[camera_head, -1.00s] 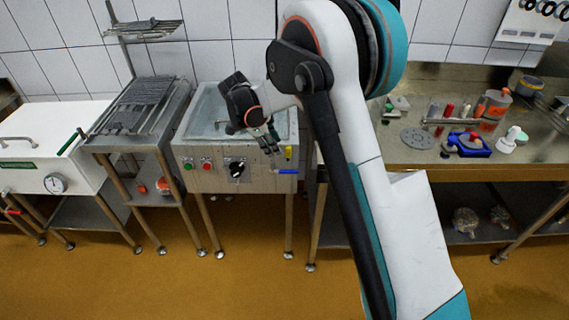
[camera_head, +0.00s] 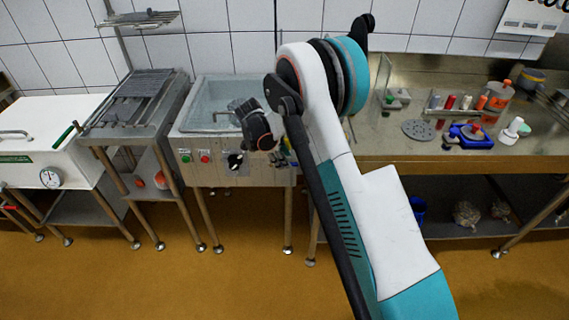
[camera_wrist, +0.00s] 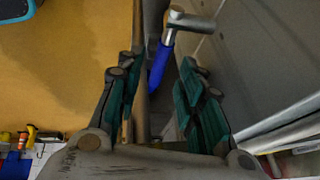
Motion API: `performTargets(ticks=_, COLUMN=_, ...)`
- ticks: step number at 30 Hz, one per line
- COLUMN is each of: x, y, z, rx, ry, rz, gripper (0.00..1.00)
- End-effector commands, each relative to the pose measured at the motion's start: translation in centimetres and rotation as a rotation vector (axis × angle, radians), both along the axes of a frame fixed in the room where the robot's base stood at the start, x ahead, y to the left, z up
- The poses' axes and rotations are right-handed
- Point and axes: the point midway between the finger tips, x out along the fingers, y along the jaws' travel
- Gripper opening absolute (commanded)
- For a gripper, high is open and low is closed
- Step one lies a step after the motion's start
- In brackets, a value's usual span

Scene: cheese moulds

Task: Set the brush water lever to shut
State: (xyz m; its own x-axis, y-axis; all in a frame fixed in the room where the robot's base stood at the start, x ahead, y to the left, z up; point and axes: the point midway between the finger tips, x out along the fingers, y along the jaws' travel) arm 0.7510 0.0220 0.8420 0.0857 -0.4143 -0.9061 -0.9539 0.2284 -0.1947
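The blue lever (camera_wrist: 159,66) shows in the wrist view, joined at its upper end to a round metal valve fitting (camera_wrist: 190,21). My gripper (camera_wrist: 156,80) is open, with a green-padded finger on each side of the lever and a visible gap to each. I cannot tell how deep the lever lies between the fingers. In the head view my gripper (camera_head: 283,153) is at the right end of the sink unit's front panel (camera_head: 213,174) and hides most of the lever there. Whether the valve is open or shut is not clear.
The sink (camera_head: 207,103) has a green button (camera_head: 186,158), a red button (camera_head: 205,157) and a black knob (camera_head: 235,161) on its front. A steel table (camera_head: 385,140) with tools stands to the right. The orange floor (camera_head: 160,285) in front is clear.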

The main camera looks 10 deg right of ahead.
Motion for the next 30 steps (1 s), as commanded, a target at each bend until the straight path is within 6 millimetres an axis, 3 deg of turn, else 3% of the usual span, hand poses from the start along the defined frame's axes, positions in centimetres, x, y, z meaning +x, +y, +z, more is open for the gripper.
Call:
performTargets(ticks=6, x=0.2, y=-0.8, z=-1.7, rx=0.0, ry=0.0, rz=0.0, gripper=0.35)
performTargets(ticks=15, x=0.2, y=-0.8, z=-1.8, rx=0.0, ry=0.0, rz=0.001, gripper=0.35)
performTargets(ticks=16, x=0.2, y=-0.8, z=-1.8, rx=0.0, ry=0.0, rz=0.001, gripper=0.32)
performTargets(ticks=20, x=0.2, y=-0.8, z=-1.8, rx=0.0, ry=0.0, rz=0.001, gripper=0.03)
performTargets(ticks=21, x=0.2, y=-0.8, z=-1.8, rx=0.0, ry=0.0, rz=0.001, gripper=0.0)
performTargets(ticks=30, x=0.2, y=-0.9, z=-1.8, rx=0.013, ry=-0.003, rz=0.0, gripper=0.0)
